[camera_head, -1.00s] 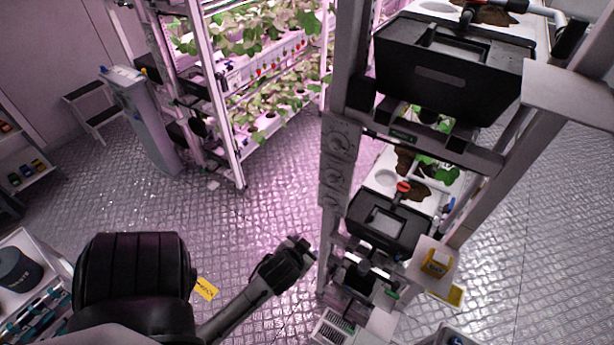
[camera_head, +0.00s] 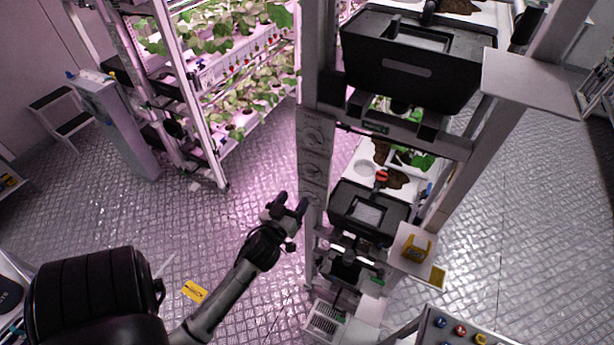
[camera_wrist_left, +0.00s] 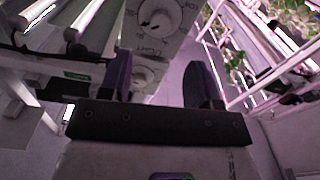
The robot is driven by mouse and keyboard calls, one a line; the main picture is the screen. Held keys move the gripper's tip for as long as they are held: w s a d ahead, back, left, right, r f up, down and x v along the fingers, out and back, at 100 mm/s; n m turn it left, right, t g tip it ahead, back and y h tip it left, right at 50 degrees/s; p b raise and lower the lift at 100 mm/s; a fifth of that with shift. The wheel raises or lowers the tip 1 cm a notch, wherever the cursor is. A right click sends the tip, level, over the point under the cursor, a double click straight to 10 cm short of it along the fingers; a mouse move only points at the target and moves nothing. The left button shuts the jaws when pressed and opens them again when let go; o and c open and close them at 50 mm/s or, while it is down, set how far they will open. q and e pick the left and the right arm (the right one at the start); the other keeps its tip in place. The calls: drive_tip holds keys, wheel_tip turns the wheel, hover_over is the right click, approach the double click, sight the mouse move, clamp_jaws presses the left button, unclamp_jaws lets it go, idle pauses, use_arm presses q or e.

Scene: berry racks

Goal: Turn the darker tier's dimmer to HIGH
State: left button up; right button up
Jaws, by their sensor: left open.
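A grey dimmer panel with round dials (camera_head: 314,137) is on the upright of the near rack (camera_head: 318,85). In the left wrist view, one white dial (camera_wrist_left: 160,14) is at the top and a lower one (camera_wrist_left: 142,76) shows between the fingers, partly hidden by the left finger. My left gripper (camera_head: 290,202) is open and empty, just left of the panel's lower end, its fingers pointing up toward it. I see no contact. The near rack's upper tier (camera_head: 478,12) and lower tier (camera_head: 365,168) both hold plants; which is darker I cannot tell. My right gripper is out of view.
Black boxes (camera_head: 415,72) (camera_head: 352,222) jut from the near rack's tiers. A small shelf (camera_head: 535,80) sticks out at right. A lit plant rack (camera_head: 195,110) stands behind at left. The floor between the racks is clear.

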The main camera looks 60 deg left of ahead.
sight(309, 177)
use_arm(q)
drive_tip(key=p+x, duration=0.1)
drive_tip(key=x, duration=0.8)
drive_tip(key=shift+p, duration=0.35)
drive_tip(key=shift+c, duration=0.5)
drive_tip(key=c, duration=0.8)
